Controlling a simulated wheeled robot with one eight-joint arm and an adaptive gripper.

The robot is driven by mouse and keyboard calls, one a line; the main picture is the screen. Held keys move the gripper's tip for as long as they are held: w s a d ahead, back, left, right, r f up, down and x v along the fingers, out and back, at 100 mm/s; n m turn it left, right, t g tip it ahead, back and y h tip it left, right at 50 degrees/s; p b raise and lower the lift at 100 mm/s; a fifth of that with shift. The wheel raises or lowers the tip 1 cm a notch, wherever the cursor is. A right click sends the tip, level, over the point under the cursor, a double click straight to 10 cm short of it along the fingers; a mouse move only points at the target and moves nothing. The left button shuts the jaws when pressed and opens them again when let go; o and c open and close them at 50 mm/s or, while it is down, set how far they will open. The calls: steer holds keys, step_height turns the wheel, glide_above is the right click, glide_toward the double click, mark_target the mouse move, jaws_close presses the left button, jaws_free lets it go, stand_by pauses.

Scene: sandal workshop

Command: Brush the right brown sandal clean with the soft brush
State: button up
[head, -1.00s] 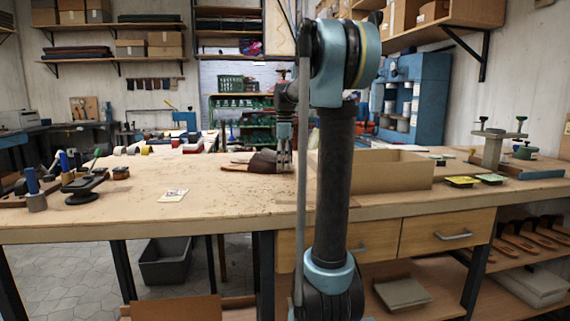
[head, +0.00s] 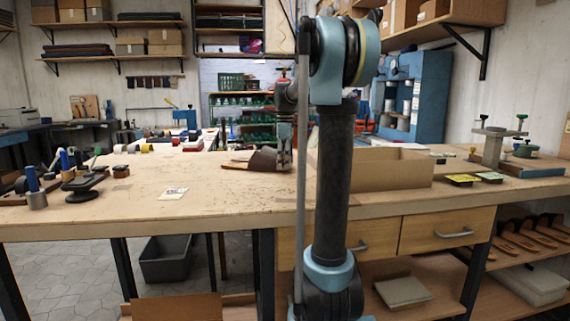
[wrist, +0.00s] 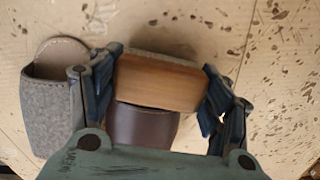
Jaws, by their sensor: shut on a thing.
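My gripper (wrist: 158,88) is shut on the soft brush, whose wooden block (wrist: 160,80) lies across between the fingers in the wrist view. A dark brown sandal (wrist: 142,128) lies directly below the brush block, and its far part is hidden by it. I cannot tell whether the bristles touch it. A grey sandal with a tan insole (wrist: 50,98) lies to the left, beside the left finger. In the head view, my gripper (head: 284,158) is low over the bench at the right side of the brown sandal (head: 263,160); the brush is too small to make out there.
Dark specks cover the bench top (wrist: 275,95) right of the gripper. An open cardboard box (head: 390,172) stands on the bench to the right, partly behind my arm. A paper card (head: 173,193) lies on clear bench to the left, near several tools.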

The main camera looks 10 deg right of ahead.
steer(key=shift+w, duration=0.15)
steer(key=shift+w+d, duration=0.2)
steer(key=shift+w, duration=0.35)
steer(key=shift+w+d, duration=0.2)
steer(key=shift+w, duration=0.35)
steer(key=shift+s+f, duration=0.1)
steer(key=shift+s, duration=0.1)
steer(key=shift+s+a, duration=0.2)
steer(key=shift+s, duration=0.35)
steer(key=shift+s+a, duration=0.2)
steer(key=shift+s, duration=0.3)
steer(key=shift+w, duration=0.1)
steer(key=shift+w+d+f, duration=0.1)
steer(key=shift+w+d, duration=0.1)
steer(key=shift+w, duration=0.4)
steer(key=shift+w+d, duration=0.2)
steer(key=shift+w, duration=0.35)
steer(key=shift+s, duration=0.15)
